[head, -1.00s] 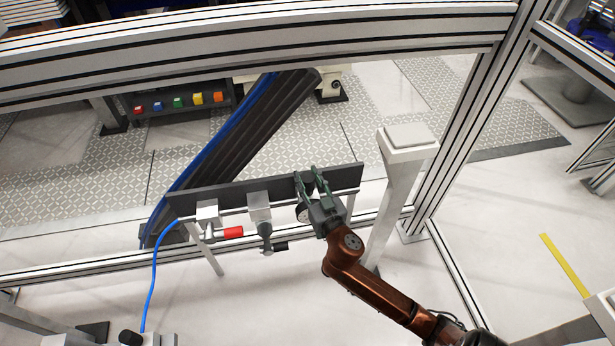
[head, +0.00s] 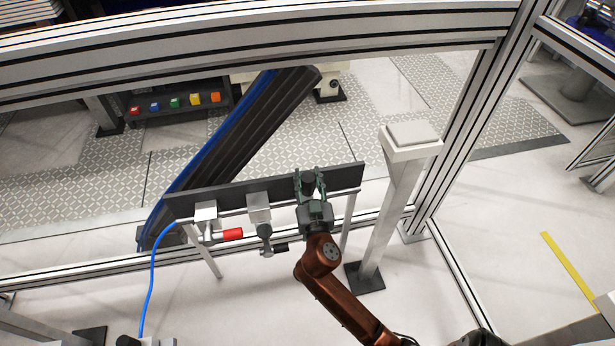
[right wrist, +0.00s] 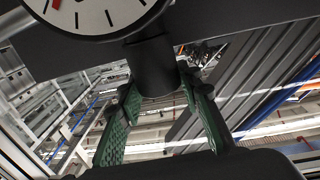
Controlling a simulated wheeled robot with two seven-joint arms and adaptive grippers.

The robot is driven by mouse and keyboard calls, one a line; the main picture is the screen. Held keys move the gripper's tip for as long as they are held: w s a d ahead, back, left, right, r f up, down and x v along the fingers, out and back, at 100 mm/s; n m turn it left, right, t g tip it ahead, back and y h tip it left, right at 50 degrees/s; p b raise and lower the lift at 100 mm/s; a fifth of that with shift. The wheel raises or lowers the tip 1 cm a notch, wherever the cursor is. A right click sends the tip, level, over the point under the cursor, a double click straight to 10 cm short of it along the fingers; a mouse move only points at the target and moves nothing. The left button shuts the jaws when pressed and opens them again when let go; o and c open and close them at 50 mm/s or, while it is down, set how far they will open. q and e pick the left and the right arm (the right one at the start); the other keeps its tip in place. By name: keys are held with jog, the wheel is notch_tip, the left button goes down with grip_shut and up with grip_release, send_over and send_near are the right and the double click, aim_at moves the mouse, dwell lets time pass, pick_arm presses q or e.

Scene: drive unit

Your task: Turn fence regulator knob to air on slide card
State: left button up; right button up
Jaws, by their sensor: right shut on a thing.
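The regulator knob (right wrist: 152,70) is a dark cylinder under a round white gauge (right wrist: 92,12) with a red mark, in the right wrist view. In the head view the knob (head: 309,184) sits at the right part of a dark rail panel (head: 245,193). My right gripper (head: 310,180) is shut on the knob, one green finger on each side; its fingers also show in the wrist view (right wrist: 158,92). The gripper hides the gauge in the head view. I cannot make out a slide card. My left gripper is not in view.
Left of the gripper on the panel are a valve with a red handle (head: 232,235) and one with a black handle (head: 281,247). A blue hose (head: 150,290) hangs at the left. A pale post (head: 392,205) stands close on the right. A frame beam (head: 250,40) crosses above.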

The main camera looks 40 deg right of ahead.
jog(key=o, duration=1.2)
jog(key=shift+s, duration=0.1)
jog(key=shift+s+a+f, duration=0.1)
jog(key=shift+s+a, duration=0.15)
jog(key=v, duration=1.1)
jog(key=shift+a, duration=0.1)
